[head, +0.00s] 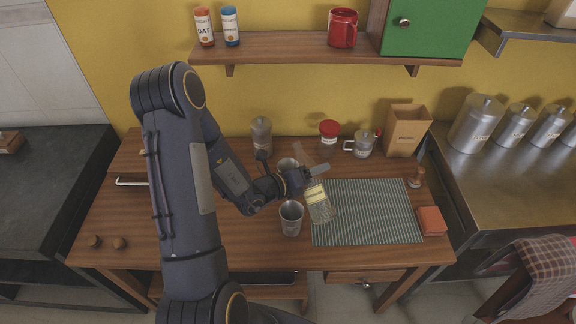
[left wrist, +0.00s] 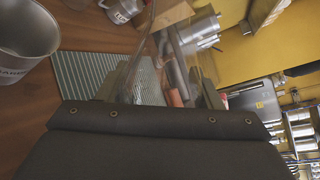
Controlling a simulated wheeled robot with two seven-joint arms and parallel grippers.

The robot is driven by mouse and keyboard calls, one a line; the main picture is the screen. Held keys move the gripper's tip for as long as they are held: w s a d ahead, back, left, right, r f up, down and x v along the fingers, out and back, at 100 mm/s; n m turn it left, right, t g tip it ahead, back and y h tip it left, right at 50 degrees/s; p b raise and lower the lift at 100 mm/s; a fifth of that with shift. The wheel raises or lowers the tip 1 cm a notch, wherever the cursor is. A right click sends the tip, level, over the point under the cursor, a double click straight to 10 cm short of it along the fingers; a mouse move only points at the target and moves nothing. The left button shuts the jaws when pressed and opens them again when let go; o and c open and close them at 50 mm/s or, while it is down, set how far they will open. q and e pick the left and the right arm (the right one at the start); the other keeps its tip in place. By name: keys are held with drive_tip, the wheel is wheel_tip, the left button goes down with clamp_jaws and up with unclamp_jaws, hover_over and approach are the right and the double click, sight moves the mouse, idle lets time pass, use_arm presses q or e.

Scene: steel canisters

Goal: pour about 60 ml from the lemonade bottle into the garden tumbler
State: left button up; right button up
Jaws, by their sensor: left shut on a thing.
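The lemonade bottle (head: 319,208), clear glass with a pale yellow label, is in my left gripper (head: 306,176). It leans, its neck up and to the left, its base by the striped mat. My left gripper is shut on it; its clear glass also shows between the fingers in the left wrist view (left wrist: 152,75). A grey metal tumbler (head: 291,219) stands upright just left of the bottle's base. A second metal cup (head: 286,164) is partly hidden behind the gripper. Their labels are too small to read. A large metal cup (left wrist: 22,42) shows in the left wrist view, its label cut off. My right gripper is out of view.
A striped mat (head: 375,225) lies right of the bottle, mostly clear. Behind are a grey canister (head: 261,136), a red-lidded jar (head: 329,134), a lidded metal jug (head: 362,145) and a paper bag (head: 405,131). An orange block (head: 431,220) lies right of the mat.

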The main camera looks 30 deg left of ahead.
sight(311, 159)
use_arm(q)
drive_tip(key=shift+w+a+r, duration=0.15)
drive_tip(key=shift+r, duration=0.4)
drive_tip(key=r+m, duration=0.1)
drive_tip(key=r, duration=0.1)
drive_tip(key=a+r+m, duration=0.1)
drive_tip(key=r, duration=0.1)
drive_tip(key=shift+w+m+t+y, duration=0.3)
drive_tip(key=shift+t, duration=0.1)
drive_tip(key=m+b, duration=0.2)
drive_tip(key=b, duration=0.1)
drive_tip(key=r+m+t+b, duration=0.1)
drive_tip(key=m+b, duration=0.1)
drive_tip(key=b, duration=0.2)
drive_tip(key=shift+d+m+t+b, duration=0.1)
drive_tip(key=shift+m+t+b, duration=0.2)
wheel_tip(311, 159, down, 8)
drive_tip(key=m+b, duration=0.2)
drive_tip(key=b, duration=0.9)
drive_tip(key=shift+f+t, duration=0.2)
drive_tip(key=shift+t, duration=0.1)
drive_tip(key=shift+r, duration=0.1)
idle(0.4)
